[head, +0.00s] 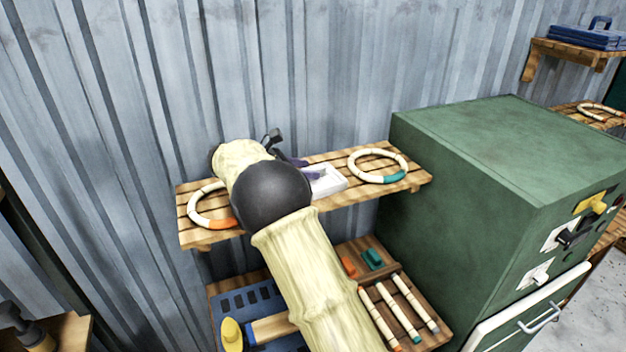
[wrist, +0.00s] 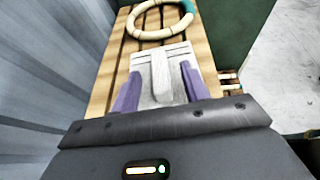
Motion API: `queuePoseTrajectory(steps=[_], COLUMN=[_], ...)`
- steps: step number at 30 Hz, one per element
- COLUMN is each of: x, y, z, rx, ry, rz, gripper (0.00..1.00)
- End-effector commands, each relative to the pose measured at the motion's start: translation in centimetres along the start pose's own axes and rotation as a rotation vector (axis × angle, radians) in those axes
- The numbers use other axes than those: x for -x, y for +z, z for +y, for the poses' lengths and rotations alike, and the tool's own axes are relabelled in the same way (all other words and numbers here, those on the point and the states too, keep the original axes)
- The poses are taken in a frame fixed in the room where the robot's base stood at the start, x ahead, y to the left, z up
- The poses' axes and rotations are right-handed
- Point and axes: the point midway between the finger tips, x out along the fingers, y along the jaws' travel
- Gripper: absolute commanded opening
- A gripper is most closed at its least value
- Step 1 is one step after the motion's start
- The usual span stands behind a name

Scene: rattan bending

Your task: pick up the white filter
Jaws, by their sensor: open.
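The white filter (head: 327,181) is a pale, box-like piece on the slatted wooden shelf, partly hidden behind my arm in the head view. In the wrist view the white filter (wrist: 161,78) shows a raised strip in its middle and lies straight ahead of my gripper. My gripper (wrist: 159,84) is open, with one purple finger on each side of the raised strip. I cannot tell whether the fingers touch it. In the head view my gripper (head: 297,162) is mostly hidden behind my wrist, just left of the filter.
A cream ring with a teal section (head: 378,166) lies on the shelf (head: 418,178) beyond the filter. Another ring with an orange section (head: 213,222) lies at the shelf's left end. A green cabinet (head: 480,150) stands close on the right. The corrugated wall (head: 330,70) runs behind.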

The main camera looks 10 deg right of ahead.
Motion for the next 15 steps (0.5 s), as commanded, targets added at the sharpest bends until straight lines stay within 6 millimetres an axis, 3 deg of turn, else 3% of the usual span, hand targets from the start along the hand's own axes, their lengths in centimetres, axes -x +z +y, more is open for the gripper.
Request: queuePoseTrajectory(steps=[9,15], x=[-3.4,-4.3], y=[0.7,0.3], z=[0.0,0.1], rx=[0.003,0.001], ry=[-0.003,0.000], rz=[-0.001,0.000], gripper=[0.45,0.45])
